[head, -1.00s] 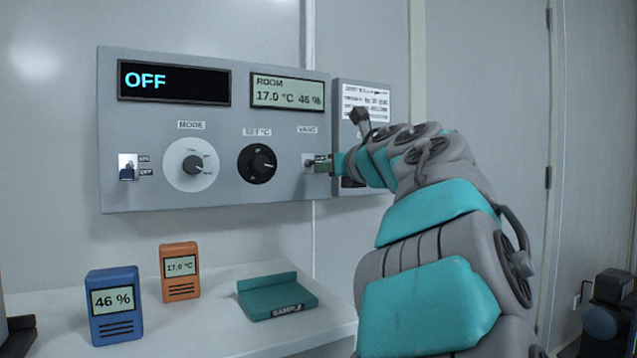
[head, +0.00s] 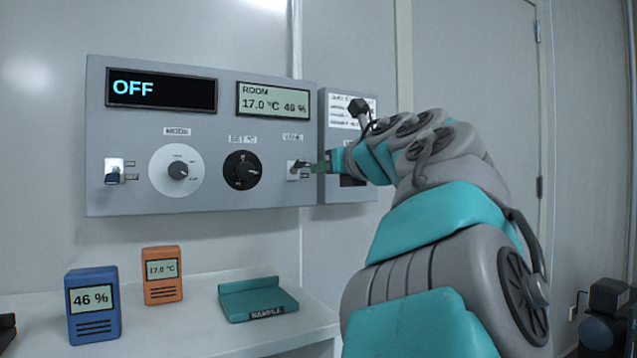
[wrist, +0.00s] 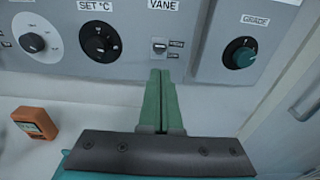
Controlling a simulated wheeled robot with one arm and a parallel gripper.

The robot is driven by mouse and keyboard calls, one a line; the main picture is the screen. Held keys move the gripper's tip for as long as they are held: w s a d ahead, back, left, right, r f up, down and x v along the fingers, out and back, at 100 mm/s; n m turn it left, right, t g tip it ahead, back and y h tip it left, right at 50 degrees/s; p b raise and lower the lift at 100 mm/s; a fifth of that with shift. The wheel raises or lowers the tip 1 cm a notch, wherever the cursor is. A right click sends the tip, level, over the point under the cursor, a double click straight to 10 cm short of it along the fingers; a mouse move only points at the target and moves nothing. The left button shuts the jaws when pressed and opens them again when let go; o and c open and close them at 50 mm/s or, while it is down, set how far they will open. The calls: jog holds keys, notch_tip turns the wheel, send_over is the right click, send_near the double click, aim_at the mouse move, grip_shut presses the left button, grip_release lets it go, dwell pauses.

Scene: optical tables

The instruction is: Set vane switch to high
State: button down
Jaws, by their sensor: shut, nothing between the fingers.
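The vane switch (head: 297,171) is a small toggle on a light plate under the VANE label, at the right end of the grey panel. Its dark lever shows at the upper part of the plate in the head view. It also shows in the wrist view (wrist: 159,47), with two small labels on its right that are too blurred to read. My gripper (head: 321,167) has green fingers, pressed together and empty. In the wrist view the fingertips (wrist: 160,74) are just below the switch in the picture. I cannot tell whether they touch it.
The grey panel (head: 205,205) also carries the mode dial (head: 177,170), the set °C dial (head: 241,170), a power toggle (head: 114,172) and a display reading OFF (head: 160,92). A grade box (head: 349,195) adjoins it. Blue (head: 93,305) and orange (head: 162,276) meters and a teal sample tray (head: 258,299) sit below.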

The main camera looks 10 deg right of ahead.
jog(key=shift+s+d+r, duration=0.25)
jog(key=shift+s+r, duration=0.5)
jog(key=shift+r, duration=0.15)
jog(key=shift+s+d+r, duration=0.2)
jog(key=shift+s+r, duration=0.5)
jog(key=shift+r, duration=0.2)
